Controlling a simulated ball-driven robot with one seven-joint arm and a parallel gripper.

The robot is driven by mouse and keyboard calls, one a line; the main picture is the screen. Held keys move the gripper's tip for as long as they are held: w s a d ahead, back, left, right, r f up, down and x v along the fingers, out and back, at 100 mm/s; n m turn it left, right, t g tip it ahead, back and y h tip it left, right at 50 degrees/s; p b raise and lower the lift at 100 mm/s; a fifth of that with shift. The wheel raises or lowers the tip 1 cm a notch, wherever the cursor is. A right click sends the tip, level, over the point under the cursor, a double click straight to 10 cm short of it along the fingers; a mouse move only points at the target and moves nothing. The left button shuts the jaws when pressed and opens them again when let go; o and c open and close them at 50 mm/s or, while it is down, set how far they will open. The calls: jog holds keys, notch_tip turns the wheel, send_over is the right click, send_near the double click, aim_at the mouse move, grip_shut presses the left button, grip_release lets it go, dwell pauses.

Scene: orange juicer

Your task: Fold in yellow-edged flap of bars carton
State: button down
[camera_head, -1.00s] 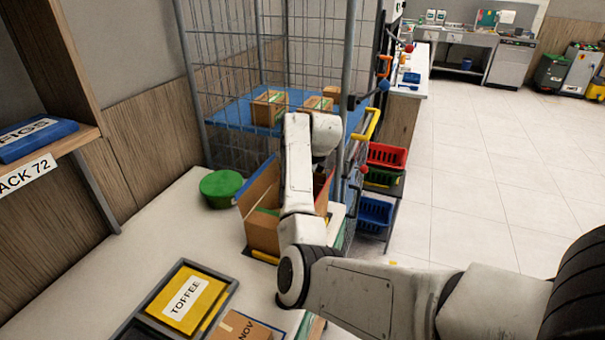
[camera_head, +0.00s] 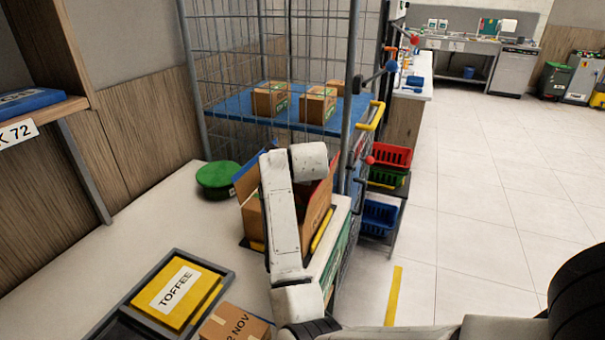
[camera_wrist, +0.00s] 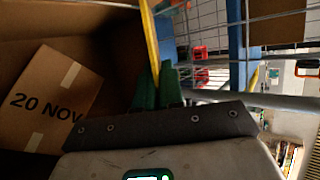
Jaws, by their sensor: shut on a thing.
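The bars carton (camera_head: 252,220) stands open on the bench, partly hidden by my arm. A blue-edged flap (camera_head: 249,177) stands up on its left side. In the wrist view the yellow-edged flap (camera_wrist: 151,40) is seen nearly edge-on, its yellow edge running down to my gripper (camera_wrist: 158,86). The green fingers are closed on this edge. Inside the carton lies a brown box marked 20 NOV (camera_wrist: 50,100). In the head view my arm hides the gripper and the yellow-edged flap.
A wire cage (camera_head: 225,60) with boxes on a blue shelf (camera_head: 235,105) stands just behind the carton. A green round container (camera_head: 217,178) is at its left. A tray with a yellow TOFFEE pack (camera_head: 178,293) and another box (camera_head: 233,323) lie in front. Bench at left is clear.

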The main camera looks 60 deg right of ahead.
dwell(0.3)
jog(key=c, duration=1.3)
grip_release()
jog(key=shift+c, duration=0.2)
jog(key=shift+r, duration=0.1)
jog(key=shift+r, duration=0.3)
notch_tip(320, 180, up, 3)
jog(key=shift+f, duration=0.15)
jog(key=s+a+r+b, duration=0.2)
jog(key=s+a+r, duration=0.5)
jog(key=s, duration=0.5)
notch_tip(320, 180, up, 2)
jog(key=shift+r, duration=0.2)
